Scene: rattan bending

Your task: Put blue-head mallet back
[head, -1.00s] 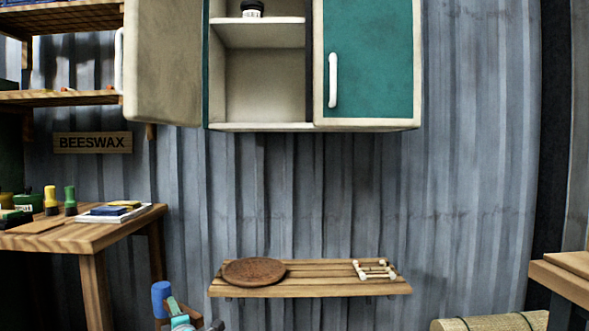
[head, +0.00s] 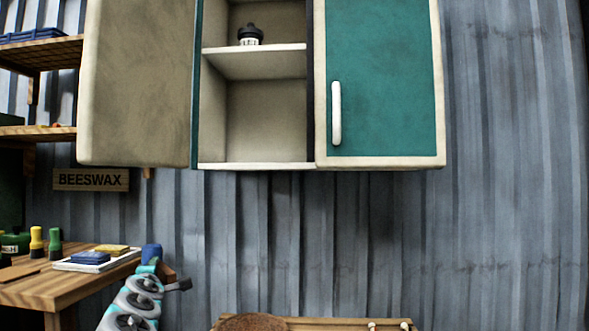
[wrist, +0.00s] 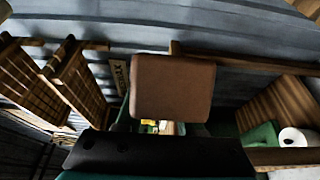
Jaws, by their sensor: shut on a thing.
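The blue-head mallet shows in the head view as a blue head (head: 151,252) above the end of my arm, at lower left. My gripper (head: 156,266) is shut on it and mostly hidden behind my wrist. Brown wood shows just beside the gripper. In the wrist view a brown block (wrist: 172,88) stands close in front of the black gripper body; I cannot tell which part of the mallet it is, if any. The wall cabinet (head: 255,165) has its left door (head: 140,85) open and its teal right door (head: 380,80) shut.
A dark-lidded jar (head: 250,36) stands on the cabinet's upper shelf; the lower compartment looks empty. A wooden table (head: 50,285) with bottles and a tray is at left.

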